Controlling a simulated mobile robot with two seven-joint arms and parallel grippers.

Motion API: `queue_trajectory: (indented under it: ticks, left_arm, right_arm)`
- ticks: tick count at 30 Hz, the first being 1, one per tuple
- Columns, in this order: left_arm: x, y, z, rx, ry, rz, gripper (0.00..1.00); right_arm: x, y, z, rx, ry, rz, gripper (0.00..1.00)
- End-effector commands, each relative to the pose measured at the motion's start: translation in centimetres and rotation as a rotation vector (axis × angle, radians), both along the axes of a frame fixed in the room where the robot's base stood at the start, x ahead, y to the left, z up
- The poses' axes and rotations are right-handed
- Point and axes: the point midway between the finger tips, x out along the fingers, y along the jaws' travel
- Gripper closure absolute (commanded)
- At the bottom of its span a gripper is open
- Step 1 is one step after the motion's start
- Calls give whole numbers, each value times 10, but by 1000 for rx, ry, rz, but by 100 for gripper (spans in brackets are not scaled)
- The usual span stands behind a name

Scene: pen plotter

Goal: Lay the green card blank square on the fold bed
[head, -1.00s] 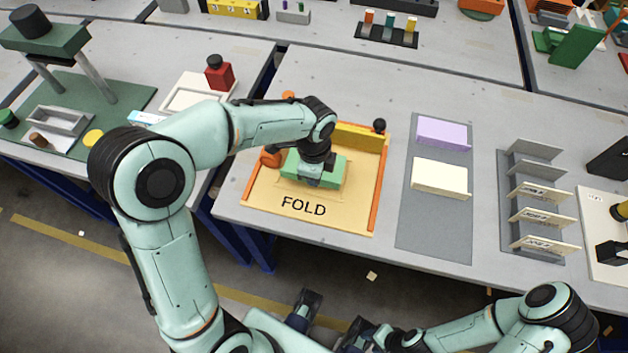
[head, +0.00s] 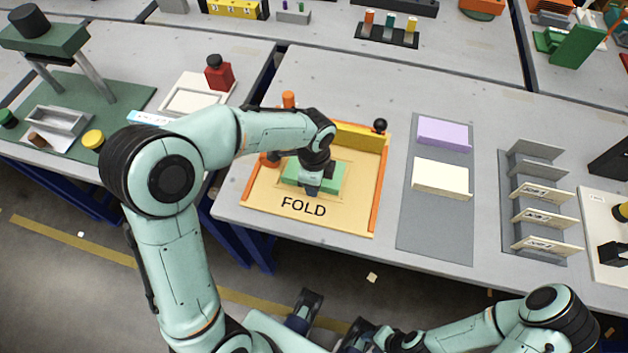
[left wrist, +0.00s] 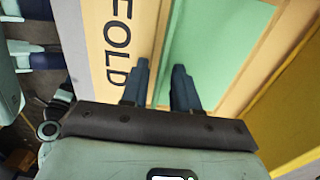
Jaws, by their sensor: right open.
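The green card blank (head: 333,180) lies on the yellow fold bed (head: 262,197), behind the word FOLD and in front of the yellow bar. It looks roughly square to the bed. My left gripper (head: 312,192) is at the card's front edge and hides its middle. In the left wrist view the two fingers (left wrist: 161,66) are apart, with the edge of the card (left wrist: 215,55) running between them; whether they touch it is unclear. My right gripper (head: 331,318) is open and empty, low in front of the table.
Orange rails (head: 378,195) and a yellow bar (head: 358,137) with a black knob border the bed. A grey mat (head: 432,235) to the right carries a lilac and a cream card block. A card rack (head: 535,205) stands further right.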

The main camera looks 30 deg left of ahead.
Motion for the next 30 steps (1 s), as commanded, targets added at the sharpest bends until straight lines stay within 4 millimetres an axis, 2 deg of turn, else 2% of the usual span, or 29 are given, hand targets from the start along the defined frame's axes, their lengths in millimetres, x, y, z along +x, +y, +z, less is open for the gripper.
queue_trajectory:
  ticks: [5, 15, 18, 24, 30]
  left_arm:
    - [1, 0, 17, 0, -3, 1, 71]
    - [1, 0, 90, -1, -5, 0, 71]
    - [1, 0, 106, -1, -4, 0, 71]
    - [0, 0, 122, 0, -1, 0, 71]
    - [0, 0, 124, 0, -1, 0, 71]
  right_arm:
    - [0, 0, 4, 0, 3, 1, 57]
    - [2, 0, 16, 1, 1, 1, 57]
    - [3, 0, 18, 0, 1, 1, 57]
    - [4, 0, 20, 1, -1, 1, 57]
    - [4, 0, 20, 1, -1, 1, 57]
